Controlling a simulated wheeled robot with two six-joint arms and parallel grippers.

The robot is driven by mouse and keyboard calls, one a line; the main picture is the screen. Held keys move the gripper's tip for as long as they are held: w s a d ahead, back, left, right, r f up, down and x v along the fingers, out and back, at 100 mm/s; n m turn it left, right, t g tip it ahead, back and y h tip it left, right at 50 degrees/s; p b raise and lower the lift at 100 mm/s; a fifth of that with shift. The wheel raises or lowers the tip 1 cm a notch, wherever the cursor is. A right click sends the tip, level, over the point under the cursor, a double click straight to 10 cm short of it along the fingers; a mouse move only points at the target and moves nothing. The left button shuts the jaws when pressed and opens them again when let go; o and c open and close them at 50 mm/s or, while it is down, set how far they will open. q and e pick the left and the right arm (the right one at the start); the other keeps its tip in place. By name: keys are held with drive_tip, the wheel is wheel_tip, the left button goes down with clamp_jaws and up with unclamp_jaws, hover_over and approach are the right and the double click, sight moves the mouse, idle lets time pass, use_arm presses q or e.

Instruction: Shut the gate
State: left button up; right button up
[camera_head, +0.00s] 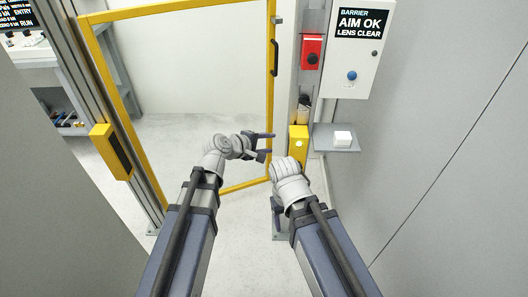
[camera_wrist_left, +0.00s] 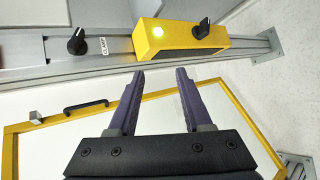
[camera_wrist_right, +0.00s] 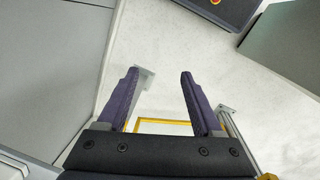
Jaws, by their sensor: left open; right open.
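The gate is a clear panel in a yellow frame (camera_head: 185,8), attached at the left post and standing ajar, its free edge swung away from me. Its black handle (camera_head: 274,57) is on the free side. In the left wrist view the yellow frame (camera_wrist_left: 245,115) and handle (camera_wrist_left: 85,106) lie beyond the fingers. My left gripper (camera_head: 268,145) is open and empty, by the lower part of the gate's free side; I cannot tell whether it touches. My right gripper (camera_wrist_right: 158,78) is open and empty, pointing down near the right post; in the head view its arm mostly hides it.
The right post carries a yellow box (camera_head: 298,145) with a lit lamp, and a red box (camera_head: 312,50). A white barrier cabinet (camera_head: 345,80) and a small shelf (camera_head: 336,145) stand right of it. A yellow block (camera_head: 110,150) is on the left post. Floor beyond the gate is clear.

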use_arm(q)
drive_tip(key=shift+s+a+f+m+g, duration=0.25)
drive_tip(key=shift+s+f+m, duration=0.2)
drive_tip(key=shift+s+a+f+m+g, duration=0.2)
drive_tip(key=shift+s+f+m+g, duration=0.05)
drive_tip(key=shift+s+f+m, duration=0.2)
